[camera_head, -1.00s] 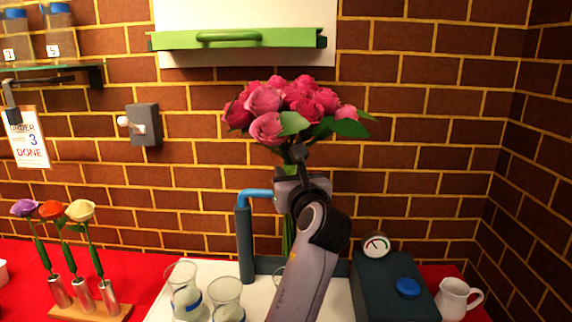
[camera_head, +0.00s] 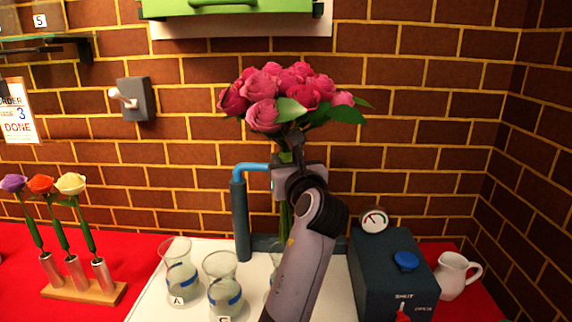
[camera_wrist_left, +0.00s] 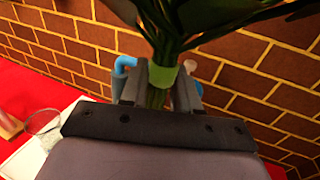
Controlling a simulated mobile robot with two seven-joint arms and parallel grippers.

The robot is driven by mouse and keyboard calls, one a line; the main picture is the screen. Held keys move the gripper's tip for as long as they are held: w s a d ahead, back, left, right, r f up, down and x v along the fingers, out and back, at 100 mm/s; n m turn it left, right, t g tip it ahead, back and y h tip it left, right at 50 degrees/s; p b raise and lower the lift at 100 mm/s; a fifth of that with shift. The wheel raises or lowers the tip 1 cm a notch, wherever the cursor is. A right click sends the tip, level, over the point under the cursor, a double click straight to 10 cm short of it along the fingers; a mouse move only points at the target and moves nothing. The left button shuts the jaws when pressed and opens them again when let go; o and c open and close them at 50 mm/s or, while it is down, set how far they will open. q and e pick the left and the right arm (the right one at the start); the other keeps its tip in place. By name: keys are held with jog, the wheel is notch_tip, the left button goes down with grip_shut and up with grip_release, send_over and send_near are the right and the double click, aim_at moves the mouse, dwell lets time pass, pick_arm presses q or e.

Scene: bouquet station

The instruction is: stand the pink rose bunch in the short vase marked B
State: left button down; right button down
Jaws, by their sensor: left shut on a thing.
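The pink rose bunch (camera_head: 287,92) is upright, blooms on top, green stems hanging below my left gripper (camera_head: 297,155). In the left wrist view my left gripper (camera_wrist_left: 158,88) is shut around the stems (camera_wrist_left: 156,98), near a green band. Two short glass vases with blue bands stand on the white board: vase A (camera_head: 180,275) and vase C (camera_head: 223,290). A third glass vase (camera_head: 275,262) is mostly hidden behind my left arm, so its letter cannot be read. The stem ends are also hidden there. My right gripper is out of view.
A dark post with a blue spout (camera_head: 240,215) stands behind the vases. A dark box with a gauge and blue knob (camera_head: 405,261) is right of my arm, beside a white jug (camera_head: 455,275). A wooden stand (camera_head: 85,290) holds single flowers at left.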

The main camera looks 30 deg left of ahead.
pick_arm(q)
jog(key=b, duration=0.2)
send_over(287, 235)
jog(key=shift+f, duration=4.1)
jog(key=shift+w+a+f+b, duration=0.15)
jog(key=shift+f+b, duration=0.25)
jog(key=shift+f, duration=0.7)
jog(key=shift+w+a+f+b, duration=0.2)
jog(key=shift+f+b, duration=0.25)
jog(key=shift+f, duration=0.7)
jog(key=shift+w+a+f+b, duration=0.15)
jog(key=shift+f+b, duration=0.25)
jog(key=shift+f, duration=1.1)
jog(key=shift+f, duration=0.6)
jog(key=c, duration=0.7)
grip_release()
jog(key=shift+c, duration=0.2)
